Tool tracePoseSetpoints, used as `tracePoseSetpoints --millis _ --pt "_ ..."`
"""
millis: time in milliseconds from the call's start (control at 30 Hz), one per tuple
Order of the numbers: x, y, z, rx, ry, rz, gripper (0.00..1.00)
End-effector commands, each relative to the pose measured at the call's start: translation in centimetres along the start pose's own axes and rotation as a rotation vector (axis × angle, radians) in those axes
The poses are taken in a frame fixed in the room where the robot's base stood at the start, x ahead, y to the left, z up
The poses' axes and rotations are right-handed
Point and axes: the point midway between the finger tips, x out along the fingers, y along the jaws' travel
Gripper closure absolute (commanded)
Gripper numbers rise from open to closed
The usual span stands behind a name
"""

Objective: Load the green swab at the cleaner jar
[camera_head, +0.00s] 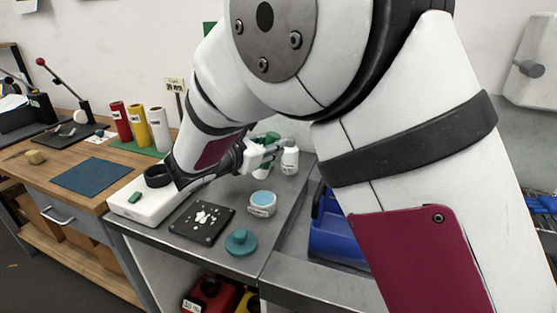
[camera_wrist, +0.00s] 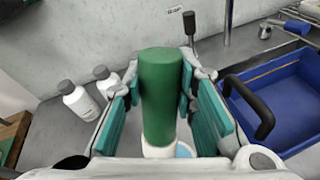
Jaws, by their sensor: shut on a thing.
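The green swab (camera_wrist: 160,95) is a thick green cylinder with a white lower end, upright between the teal pads of my gripper (camera_wrist: 162,110) in the wrist view. My gripper (camera_head: 266,152) is shut on it. In the head view the swab is mostly hidden by the gripper. The cleaner jar (camera_head: 262,210) is a low white jar, open, with light blue content, on the grey bench below the gripper. Only a sliver of its light blue content (camera_wrist: 185,150) shows past the swab in the wrist view, so I cannot tell whether they touch.
A teal lid (camera_head: 241,242) and a black plate with white bits (camera_head: 189,229) lie near the jar. A white bottle (camera_head: 290,158) stands behind; two white bottles (camera_wrist: 78,103) show in the wrist view. A blue bin (camera_wrist: 285,115) is to the right.

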Motion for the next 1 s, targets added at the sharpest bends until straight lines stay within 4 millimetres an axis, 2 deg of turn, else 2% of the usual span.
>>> tracePoseSetpoints --millis 267,733,1000 --pt "0.2 0.0 -0.7 0.001 0.005 0.004 0.98" --pt "1.3 -1.0 -4.8 0.000 0.005 0.004 0.98" --pt "1.3 -1.2 -5.4 0.001 0.005 0.004 0.98"
